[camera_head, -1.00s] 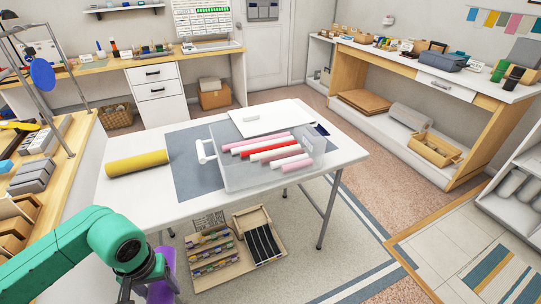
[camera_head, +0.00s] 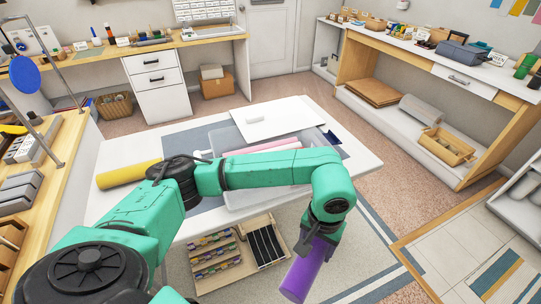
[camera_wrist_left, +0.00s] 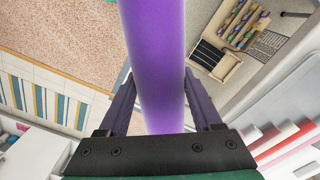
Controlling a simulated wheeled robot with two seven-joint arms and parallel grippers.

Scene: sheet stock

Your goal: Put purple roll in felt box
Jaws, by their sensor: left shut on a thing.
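The purple roll (camera_head: 302,272) is held by my left gripper (camera_head: 322,228), which is shut on it. The roll hangs tilted in front of the table's right front side, over the floor. In the left wrist view the roll (camera_wrist_left: 155,60) runs up between the fingers (camera_wrist_left: 158,95). A clear, shallow box (camera_head: 238,202) on the table, apparently the felt box, holds pink, red and white rolls. My left forearm hides much of it in the head view; several of its rolls show at the lower right of the wrist view. My right gripper is not seen.
A yellow roll (camera_head: 128,174) lies at the table's left. A white board (camera_head: 275,120) lies at the back of the white table (camera_head: 358,160). Below, on the floor, stand a rack of small coloured pieces (camera_head: 213,254) and a slotted tray (camera_head: 264,246).

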